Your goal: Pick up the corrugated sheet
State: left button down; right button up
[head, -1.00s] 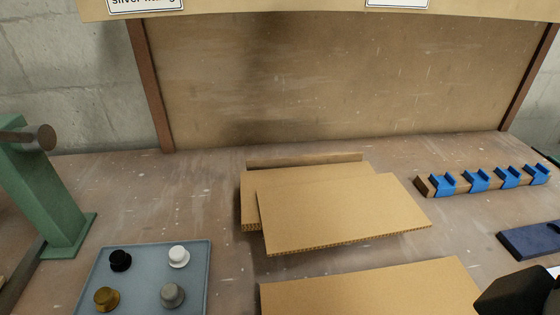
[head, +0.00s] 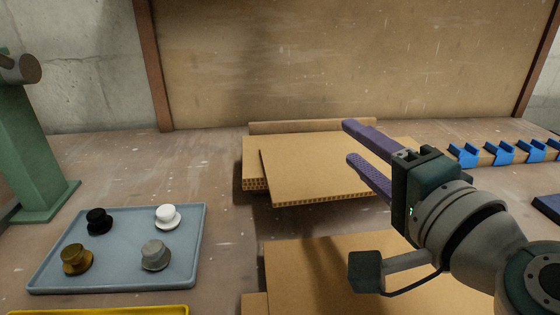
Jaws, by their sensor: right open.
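A tan corrugated sheet (head: 310,178) lies at a slight angle on a stack of similar board (head: 253,170) on the workbench. Its fluted front edge faces me. Another tan board (head: 310,285) lies nearer, partly hidden by my right arm. My right gripper (head: 350,142) has two purple fingers, spread apart with nothing between them. It reaches in from the right, over the right part of the top sheet in the picture. I cannot tell whether a finger touches the sheet. My left gripper is not in view.
A blue-grey tray (head: 120,275) with several small hat-shaped pieces stands at the left. A green metal stand (head: 40,150) is behind it. A wooden rail with blue clips (head: 500,153) lies at the right. A wooden strip (head: 300,126) lies behind the stack.

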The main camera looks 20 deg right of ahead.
aim_at(368, 194)
jog(key=d+f+m+h+b, duration=0.1)
jog(key=f+b, duration=0.1)
jog(key=f, duration=0.1)
jog(key=d+f+m+h+b, duration=0.2)
jog(key=f+b, duration=0.1)
jog(key=f, duration=0.1)
jog(key=d+f+m+h+b, duration=0.1)
jog(key=f+m+b, duration=0.1)
jog(key=f, duration=0.1)
jog(key=shift+d+f, duration=0.35)
jog(key=shift+d, duration=0.05)
jog(key=shift+w+f+b, duration=0.15)
jog(key=shift+b, duration=0.15)
jog(key=shift+w+d+r, duration=0.15)
jog(key=shift+w+r, duration=0.05)
jog(key=shift+w, duration=0.2)
jog(key=shift+w+d, duration=0.1)
jog(key=shift+w, duration=0.45)
jog(key=x, duration=0.5)
jog(key=shift+w+d, duration=0.1)
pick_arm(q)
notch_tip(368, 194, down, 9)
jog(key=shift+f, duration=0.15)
pick_arm(e)
jog(key=shift+c, duration=0.3)
grip_shut()
